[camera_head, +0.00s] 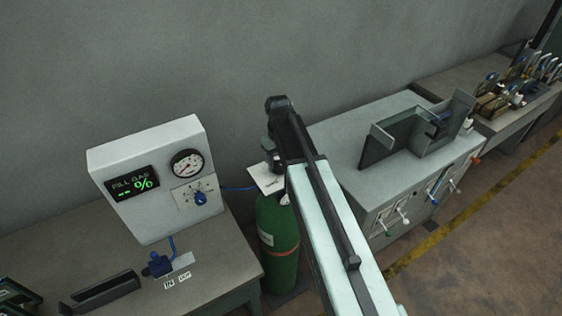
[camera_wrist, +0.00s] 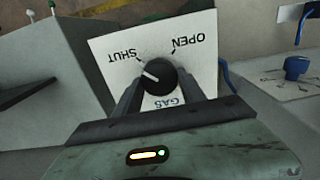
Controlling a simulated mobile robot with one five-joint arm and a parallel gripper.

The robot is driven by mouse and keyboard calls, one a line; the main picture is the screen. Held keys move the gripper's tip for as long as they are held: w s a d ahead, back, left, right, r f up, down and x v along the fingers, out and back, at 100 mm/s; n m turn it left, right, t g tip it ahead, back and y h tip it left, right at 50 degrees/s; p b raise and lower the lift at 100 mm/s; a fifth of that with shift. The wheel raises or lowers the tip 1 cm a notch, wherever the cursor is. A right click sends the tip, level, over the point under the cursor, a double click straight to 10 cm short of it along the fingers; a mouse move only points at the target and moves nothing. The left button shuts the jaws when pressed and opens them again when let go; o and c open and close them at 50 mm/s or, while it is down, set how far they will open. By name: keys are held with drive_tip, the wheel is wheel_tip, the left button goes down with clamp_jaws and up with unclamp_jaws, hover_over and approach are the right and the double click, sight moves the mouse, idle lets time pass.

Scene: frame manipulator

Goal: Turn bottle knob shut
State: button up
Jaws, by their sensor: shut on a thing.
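The green gas bottle (camera_head: 278,240) stands on the floor between the two benches in the head view. Its white label plate (camera_head: 264,180) is at the top, partly hidden by my arm. In the wrist view the plate (camera_wrist: 106,48) reads SHUT, OPEN and GAS, upside down. The round black knob (camera_wrist: 159,76) sits on it, with a short white pointer line aimed roughly towards the SHUT side. My gripper (camera_wrist: 158,90) is shut on the knob, one finger on each side. In the head view the knob and fingertips are hidden behind my arm.
A white fill-gas box (camera_head: 150,175) with a gauge and blue dial stands on the left bench (camera_head: 215,275). A blue hose (camera_head: 238,189) runs from it towards the bottle. A grey cabinet (camera_head: 350,140) with small levers and a metal fixture is close on the right.

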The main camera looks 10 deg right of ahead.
sight(279, 164)
idle(0.3)
drive_tip(key=o, duration=1.4)
drive_tip(key=shift+c, duration=0.2)
wheel_tip(279, 164, up, 8)
drive_tip(key=p, duration=0.8)
drive_tip(key=shift+f, duration=0.1)
